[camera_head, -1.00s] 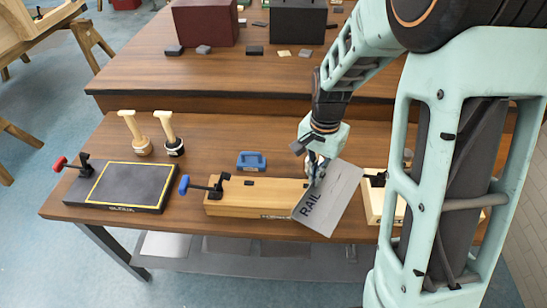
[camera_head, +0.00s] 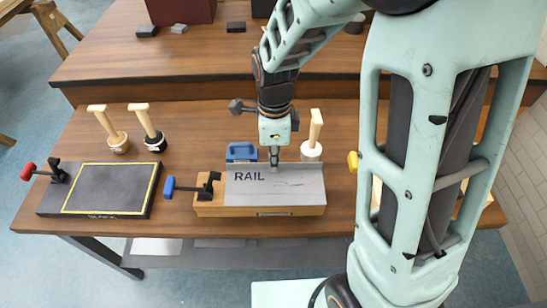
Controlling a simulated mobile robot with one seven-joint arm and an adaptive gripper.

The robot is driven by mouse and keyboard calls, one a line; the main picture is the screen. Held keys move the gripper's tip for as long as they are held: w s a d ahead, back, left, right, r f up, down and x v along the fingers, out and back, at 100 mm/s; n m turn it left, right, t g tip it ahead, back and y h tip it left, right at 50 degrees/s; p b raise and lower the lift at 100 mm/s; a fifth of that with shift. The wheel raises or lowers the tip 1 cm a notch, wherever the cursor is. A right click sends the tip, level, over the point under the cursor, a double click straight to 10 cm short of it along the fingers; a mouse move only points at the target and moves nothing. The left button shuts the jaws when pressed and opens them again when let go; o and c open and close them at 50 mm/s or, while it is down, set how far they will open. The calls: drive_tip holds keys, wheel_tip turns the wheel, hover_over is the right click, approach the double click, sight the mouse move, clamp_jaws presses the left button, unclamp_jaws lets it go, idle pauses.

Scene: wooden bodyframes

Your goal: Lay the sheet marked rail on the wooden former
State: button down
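The grey sheet marked RAIL (camera_head: 290,190) is level, its long side running left to right, over the top of the wooden former (camera_head: 208,209). Only the former's left end and front face show beneath it. Whether the sheet touches the former or hovers just above it I cannot tell. My gripper (camera_head: 274,162) points down at the middle of the sheet's far edge and appears shut on that edge; its fingertips are small in view. A blue-handled toggle clamp (camera_head: 205,187) stands at the former's left end.
A blue block-like tool (camera_head: 242,152) and a pale-handled mallet (camera_head: 313,138) stand just behind the former. To the left are a dark yellow-outlined plate (camera_head: 105,188) with a red-handled clamp (camera_head: 52,172) and two more mallets. A yellow handle (camera_head: 353,160) shows beside my arm.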

sight(274, 176)
drive_tip(key=shift+f+b, duration=2.25)
drive_tip(key=shift+f, duration=0.8)
drive_tip(key=shift+f, duration=0.2)
drive_tip(key=c, duration=2.1)
unclamp_jaws()
drive_tip(key=shift+o, duration=0.3)
drive_tip(key=o, duration=0.5)
